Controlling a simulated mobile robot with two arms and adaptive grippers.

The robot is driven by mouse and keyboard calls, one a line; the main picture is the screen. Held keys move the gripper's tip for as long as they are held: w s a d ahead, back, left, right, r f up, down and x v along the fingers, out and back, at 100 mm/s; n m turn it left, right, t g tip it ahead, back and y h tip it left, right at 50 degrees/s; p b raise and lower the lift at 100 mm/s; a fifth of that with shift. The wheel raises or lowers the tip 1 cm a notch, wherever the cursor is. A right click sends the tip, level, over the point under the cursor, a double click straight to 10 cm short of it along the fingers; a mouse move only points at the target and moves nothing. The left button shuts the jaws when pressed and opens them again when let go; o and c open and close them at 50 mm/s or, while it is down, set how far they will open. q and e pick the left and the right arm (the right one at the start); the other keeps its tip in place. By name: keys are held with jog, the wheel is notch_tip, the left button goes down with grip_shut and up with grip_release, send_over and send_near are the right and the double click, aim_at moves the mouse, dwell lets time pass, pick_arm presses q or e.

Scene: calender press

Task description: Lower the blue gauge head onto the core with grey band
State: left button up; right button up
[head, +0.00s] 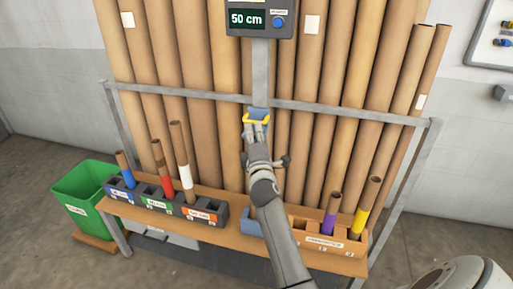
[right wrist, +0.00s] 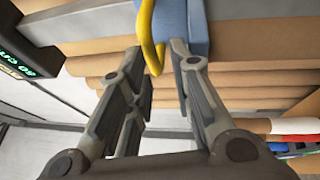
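The blue gauge head (head: 258,112) with its yellow handle (head: 257,121) sits on a grey upright post under the display, well above the bench. It also shows at the top of the right wrist view (right wrist: 186,22). My right gripper (head: 256,130) is at the handle. In the right wrist view its fingers (right wrist: 156,58) are apart, with the lower end of the yellow handle between their tips and space beside it. I see no core with a grey band; my right arm hides part of the bench, including most of a blue-grey block (head: 250,220). My left gripper is not in view.
The display (head: 260,18) reads 50 cm. Cores with blue, red and white bands stand in dark holders (head: 162,201) at left. Purple and yellow banded cores stand in an orange-brown tray (head: 338,246) at right. A rail (head: 180,93) crosses tall tubes. A green bin (head: 82,190) is at left.

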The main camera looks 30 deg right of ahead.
jog(key=r+v, duration=0.1)
jog(key=v, duration=0.6)
jog(key=shift+s+f, duration=0.25)
jog(key=shift+f, duration=0.1)
jog(key=shift+a, duration=0.15)
jog(key=a+f+m+g+y, duration=0.1)
jog(key=a+f+y, duration=0.15)
jog(key=f, duration=0.65)
jog(key=a+f+g+y, duration=0.1)
jog(key=a+f+y, duration=0.15)
jog(key=f, duration=0.75)
jog(key=s+a+f+m+g+y, duration=0.1)
jog(key=s+a+f+g, duration=0.3)
jog(key=f, duration=0.7)
jog(key=s+a+f+m+g+y, duration=0.1)
jog(key=s+a+f+m, duration=0.3)
jog(key=f, duration=0.7)
jog(key=s+a+f+m+g+y, duration=0.15)
jog(key=s+f+g, duration=0.35)
jog(key=s+f, duration=1.35)
jog(key=s+f+m+g, duration=0.1)
jog(key=s+f+g, duration=0.1)
jog(key=s, duration=1)
jog(key=s+d+f+m+g, duration=0.1)
jog(key=s+f+m+g, duration=0.1)
jog(key=s, duration=1)
jog(key=shift+s+f+g, duration=0.3)
jog(key=shift+f, duration=0.45)
